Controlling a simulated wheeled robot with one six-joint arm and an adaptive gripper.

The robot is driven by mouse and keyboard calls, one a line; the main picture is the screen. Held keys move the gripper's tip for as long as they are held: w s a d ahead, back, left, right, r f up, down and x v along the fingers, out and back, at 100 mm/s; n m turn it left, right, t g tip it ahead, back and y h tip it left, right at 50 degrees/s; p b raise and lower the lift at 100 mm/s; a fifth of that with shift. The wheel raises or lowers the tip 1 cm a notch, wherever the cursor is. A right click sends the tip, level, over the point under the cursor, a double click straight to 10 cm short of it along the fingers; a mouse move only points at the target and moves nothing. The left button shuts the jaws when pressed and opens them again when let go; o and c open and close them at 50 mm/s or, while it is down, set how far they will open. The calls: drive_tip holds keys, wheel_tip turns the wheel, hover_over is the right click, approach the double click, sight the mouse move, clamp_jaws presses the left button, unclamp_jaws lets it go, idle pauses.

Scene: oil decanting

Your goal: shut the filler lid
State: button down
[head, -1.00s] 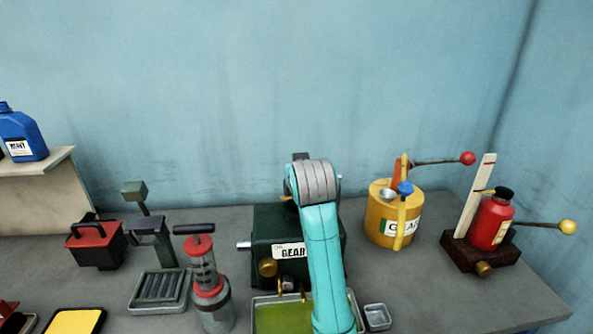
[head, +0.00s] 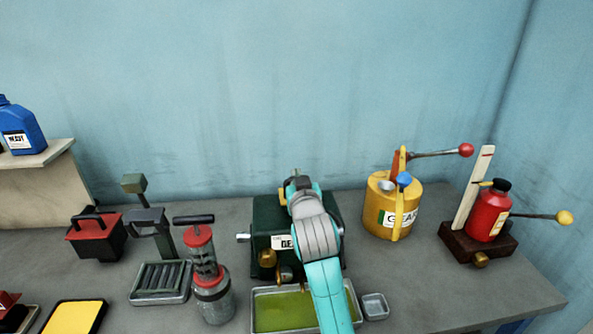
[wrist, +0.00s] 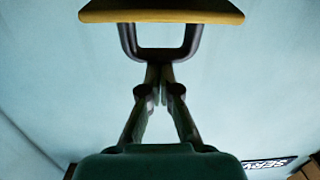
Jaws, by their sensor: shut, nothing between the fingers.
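The dark green gear box (head: 265,212) stands on the bench behind the oil tray. My arm crosses its right side and hides part of its top and label. A small brass-coloured part shows at its top, beside my wrist; I cannot make out the filler lid or its angle there. In the wrist view, my gripper (wrist: 160,72) is shut and empty, its fingertips close together. Just beyond them is a dark U-shaped bracket (wrist: 128,40) under a brass-edged plate (wrist: 160,14), which may be the lid. The fingertips overlap the bracket in the picture; contact is unclear.
A tray of green oil (head: 283,312) lies in front of the box, with a small empty dish (head: 375,306) beside it. A hand pump (head: 212,295) stands left. A yellow can (head: 378,222) and a red bottle (head: 486,216) stand right. The blue wall is behind.

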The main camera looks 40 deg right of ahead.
drive_tip(key=shift+s+a+f, duration=0.35)
drive_tip(key=shift+s+f, duration=0.2)
drive_tip(key=shift+f, duration=0.45)
